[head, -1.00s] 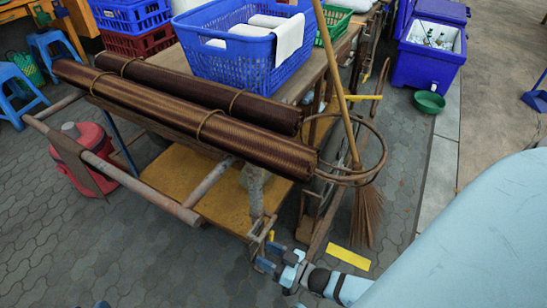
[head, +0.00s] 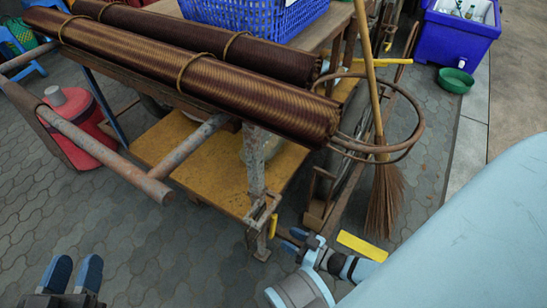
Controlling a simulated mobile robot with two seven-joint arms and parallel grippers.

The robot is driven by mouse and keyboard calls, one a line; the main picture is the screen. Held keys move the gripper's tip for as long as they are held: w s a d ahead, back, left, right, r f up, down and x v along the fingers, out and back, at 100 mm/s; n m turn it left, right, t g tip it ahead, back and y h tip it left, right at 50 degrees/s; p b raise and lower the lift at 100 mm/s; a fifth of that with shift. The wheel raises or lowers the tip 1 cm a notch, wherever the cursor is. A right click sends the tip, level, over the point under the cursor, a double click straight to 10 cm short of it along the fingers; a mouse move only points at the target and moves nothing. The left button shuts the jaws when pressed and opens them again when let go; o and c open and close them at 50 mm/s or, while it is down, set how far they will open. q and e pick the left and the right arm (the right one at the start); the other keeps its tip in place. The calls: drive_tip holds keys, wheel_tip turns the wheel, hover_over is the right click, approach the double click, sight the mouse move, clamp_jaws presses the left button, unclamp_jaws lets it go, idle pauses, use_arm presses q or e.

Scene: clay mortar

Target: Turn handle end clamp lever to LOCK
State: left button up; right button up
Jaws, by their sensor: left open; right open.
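A small yellow lever (head: 273,226) shows at the rusty metal clamp (head: 262,212) on the cart's near corner post, in the head view. It stands roughly upright; any LOCK marking is too small to read. My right gripper (head: 291,239) is open, just right of the lever and low beside the clamp. Its fingers are small and partly overlapped, and I cannot tell whether they touch the lever. My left gripper (head: 75,270) is open and empty at the bottom left, over the paving, well away from the cart.
Two dark rolled mats (head: 200,75) lie across the cart, with a blue basket (head: 255,22) behind. The rusty handle bar (head: 95,145) juts out left, above a red jug (head: 82,125). A straw broom (head: 384,200) and a yellow strip (head: 361,246) are on the right.

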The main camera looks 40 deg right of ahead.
sight(274, 230)
drive_tip(key=b+x, duration=0.2)
drive_tip(key=x, duration=0.4)
drive_tip(key=shift+w+a, duration=0.1)
drive_tip(key=shift+w, duration=0.25)
use_arm(q)
drive_tip(key=shift+w+a+r+m+t, duration=0.1)
drive_tip(key=shift+w+a+m+t, duration=0.4)
drive_tip(key=shift+m, duration=0.3)
drive_tip(key=shift+d, duration=0.15)
drive_tip(key=shift+r, duration=0.1)
use_arm(e)
clamp_jaws()
